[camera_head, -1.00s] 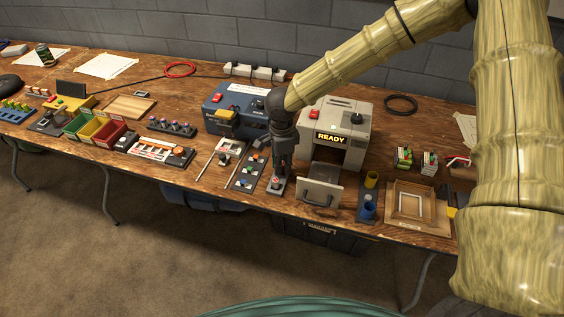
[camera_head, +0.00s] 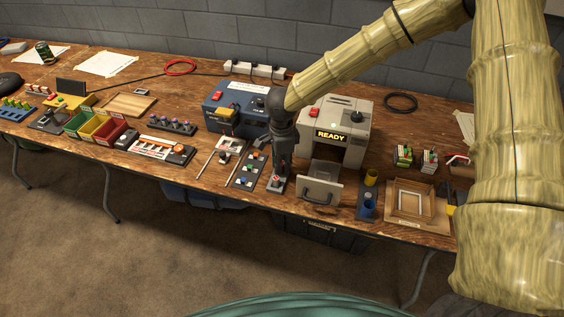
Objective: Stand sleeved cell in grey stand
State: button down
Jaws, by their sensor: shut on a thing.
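My gripper (camera_head: 281,172) points down near the table's front edge, between a dark slotted tray and the drawer of the grey machine. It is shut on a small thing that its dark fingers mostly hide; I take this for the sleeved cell. Right below the fingertips is a small grey base with a red mark (camera_head: 275,186), which may be the grey stand. I cannot tell whether the held thing touches it.
The grey machine (camera_head: 357,119) reads READY, and its drawer (camera_head: 320,191) stands out to the right of my gripper. A dark slotted tray (camera_head: 257,158) lies close on the left. A blue machine (camera_head: 237,98) stands behind. Yellow (camera_head: 371,177) and blue (camera_head: 368,208) cups stand farther right.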

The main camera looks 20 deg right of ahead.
jog(key=shift+f, duration=0.25)
dwell(0.4)
jog(key=c, duration=1.3)
grip_release()
jog(key=shift+r+p, duration=0.1)
jog(key=shift+p, duration=0.2)
jog(key=shift+r+p, duration=3.45)
jog(key=shift+p, duration=0.45)
